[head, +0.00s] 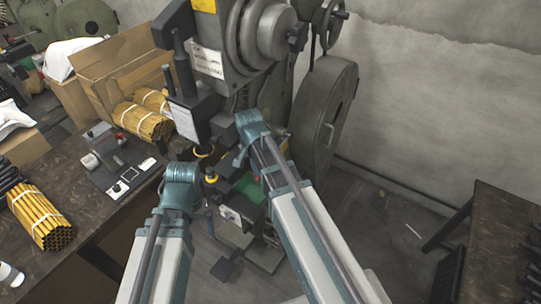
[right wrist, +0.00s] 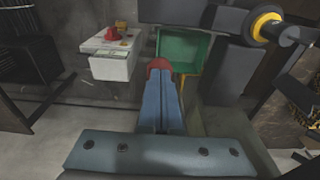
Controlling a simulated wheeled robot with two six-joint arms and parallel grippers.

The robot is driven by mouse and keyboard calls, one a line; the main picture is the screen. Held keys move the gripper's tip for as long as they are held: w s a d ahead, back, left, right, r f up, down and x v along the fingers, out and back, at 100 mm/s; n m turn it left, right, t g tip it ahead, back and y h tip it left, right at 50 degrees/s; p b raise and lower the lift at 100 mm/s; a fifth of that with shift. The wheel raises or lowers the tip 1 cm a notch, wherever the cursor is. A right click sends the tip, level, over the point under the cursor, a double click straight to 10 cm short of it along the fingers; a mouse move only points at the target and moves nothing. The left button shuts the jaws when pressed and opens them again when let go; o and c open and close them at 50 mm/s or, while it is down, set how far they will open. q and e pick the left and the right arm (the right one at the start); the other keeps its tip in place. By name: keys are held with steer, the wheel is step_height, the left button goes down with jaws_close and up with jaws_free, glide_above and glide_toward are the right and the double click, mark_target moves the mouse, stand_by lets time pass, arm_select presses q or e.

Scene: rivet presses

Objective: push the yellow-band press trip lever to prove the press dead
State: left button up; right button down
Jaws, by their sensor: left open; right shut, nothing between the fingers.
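The press (head: 265,35) stands at the centre of the head view, with a yellow label (head: 205,5) near its top. A black lever-like handle (head: 166,32) sticks out on its left side; I cannot tell for sure which part is the trip lever. A yellow ring on a dark cylinder (right wrist: 265,25) shows at upper right in the right wrist view. My right gripper (right wrist: 160,68) is shut and empty, with red at its tip, pointing toward a green bin (right wrist: 182,48). My left gripper (head: 200,182) is open beside the press's lower front, largely hidden by its wrist.
The workbench (head: 75,180) at left holds bundles of yellow rods (head: 40,215), a cardboard box (head: 125,65) and a small device (head: 118,172). A white box with a red button (right wrist: 112,55) shows in the right wrist view.

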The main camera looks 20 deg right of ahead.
steer(key=shift+f, duration=0.1)
steer(key=shift+f+b, duration=0.8)
steer(key=shift+f, duration=0.05)
